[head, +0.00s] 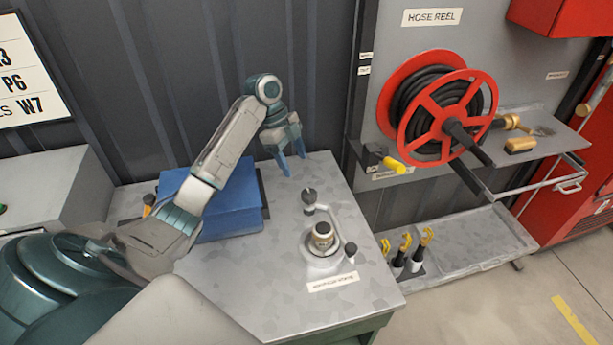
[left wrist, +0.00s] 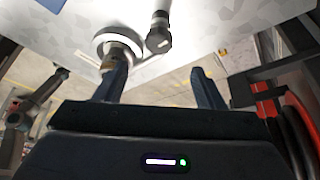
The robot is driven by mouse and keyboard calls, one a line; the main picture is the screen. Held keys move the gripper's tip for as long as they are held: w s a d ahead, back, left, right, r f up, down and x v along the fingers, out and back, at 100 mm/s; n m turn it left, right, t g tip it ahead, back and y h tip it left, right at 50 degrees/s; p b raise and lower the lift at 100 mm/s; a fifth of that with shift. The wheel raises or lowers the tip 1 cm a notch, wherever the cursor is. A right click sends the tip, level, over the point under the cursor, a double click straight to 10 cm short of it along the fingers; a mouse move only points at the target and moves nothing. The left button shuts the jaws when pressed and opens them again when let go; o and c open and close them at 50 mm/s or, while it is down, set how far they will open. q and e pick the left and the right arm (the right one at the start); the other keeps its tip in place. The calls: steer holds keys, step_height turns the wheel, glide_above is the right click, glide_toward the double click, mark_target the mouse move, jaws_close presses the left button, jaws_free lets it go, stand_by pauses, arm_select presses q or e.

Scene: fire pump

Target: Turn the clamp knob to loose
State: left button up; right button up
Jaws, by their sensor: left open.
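A small metal fixture stands on the grey bench top (head: 280,305): a round base with a cylinder (head: 322,235), and a bent arm leading to a dark knob (head: 308,194). A second dark knob (head: 350,248) stands just right of the base. I cannot tell which one is the clamp knob. My left gripper (head: 293,164) is open and empty, above the bench's back edge and apart from the fixture. In the left wrist view, the round base (left wrist: 118,42) and one dark knob (left wrist: 158,38) show beyond the open fingers (left wrist: 160,88). My right gripper is not in view.
A blue box (head: 235,212) lies on the bench left of the fixture, beside my left arm. A label plate (head: 332,283) lies in front. The red hose reel (head: 440,110) and shelf (head: 525,140) stand to the right. The bench front is clear.

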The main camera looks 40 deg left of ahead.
arm_select(q)
steer(key=b, duration=0.4)
glide_above(308, 192)
steer(key=a, duration=0.3)
step_height(308, 192, down, 5)
steer(key=p+x, duration=0.1)
steer(key=x, duration=0.1)
steer(key=p+x, duration=0.1)
steer(key=x, duration=0.1)
steer(key=shift+s+d, duration=0.15)
steer(key=shift+d, duration=0.3)
steer(key=shift+d+f, duration=0.15)
steer(key=shift+f, duration=0.45)
steer(key=c, duration=1)
